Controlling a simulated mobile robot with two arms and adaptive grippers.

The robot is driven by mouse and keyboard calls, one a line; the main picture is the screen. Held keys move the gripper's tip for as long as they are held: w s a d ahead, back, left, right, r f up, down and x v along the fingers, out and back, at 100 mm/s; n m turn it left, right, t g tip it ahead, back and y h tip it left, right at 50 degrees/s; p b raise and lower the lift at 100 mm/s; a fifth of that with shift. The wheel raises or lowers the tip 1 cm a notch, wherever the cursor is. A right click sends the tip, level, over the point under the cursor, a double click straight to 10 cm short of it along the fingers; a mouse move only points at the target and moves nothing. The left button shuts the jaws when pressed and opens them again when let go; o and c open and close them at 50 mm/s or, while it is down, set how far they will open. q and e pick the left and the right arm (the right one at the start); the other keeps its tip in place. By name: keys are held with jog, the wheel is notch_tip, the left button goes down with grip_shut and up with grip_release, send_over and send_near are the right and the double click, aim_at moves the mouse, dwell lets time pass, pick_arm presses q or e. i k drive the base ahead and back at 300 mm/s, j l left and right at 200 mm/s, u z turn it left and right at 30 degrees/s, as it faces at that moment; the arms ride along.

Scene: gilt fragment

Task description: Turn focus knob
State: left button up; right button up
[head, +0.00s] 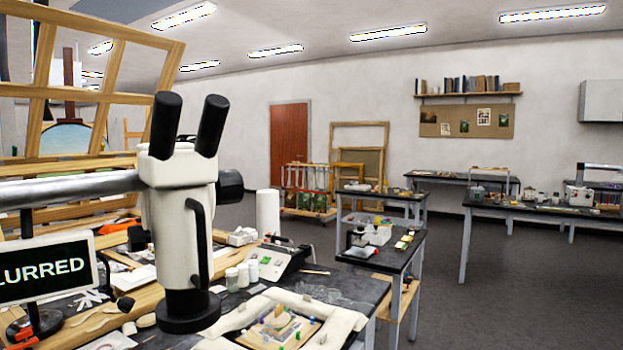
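A white stereo microscope (177,215) with two black eyepieces (190,125) hangs on a grey horizontal boom (70,189) over the near bench. A black knob (230,187) sticks out on the right of its head. Another dark knob-like part (137,238) shows at its lower left; I cannot tell which one is the focus knob. A black sign (42,267) at the left reads "LURRED", its start cut off by the frame edge. Under the lens, to the right, a gilt fragment (280,318) lies on a padded white surround (320,312). Neither of my grippers is in view.
The near bench is crowded with white jars (237,276), a small device (268,262), tools and wooden frames. A large wooden frame (105,40) stands behind the microscope. Other benches (540,212) stand at the right, with open grey floor (520,305) before them.

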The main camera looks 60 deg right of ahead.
aim_at(228, 187)
jog(key=l+z, duration=0.1)
jog(key=l, duration=1.2)
jog(key=i+l+z, duration=0.1)
jog(key=l, duration=1.2)
jog(key=u, duration=0.35)
jog(key=j+u, duration=0.15)
jog(key=u, duration=0.5)
jog(key=z, duration=1.05)
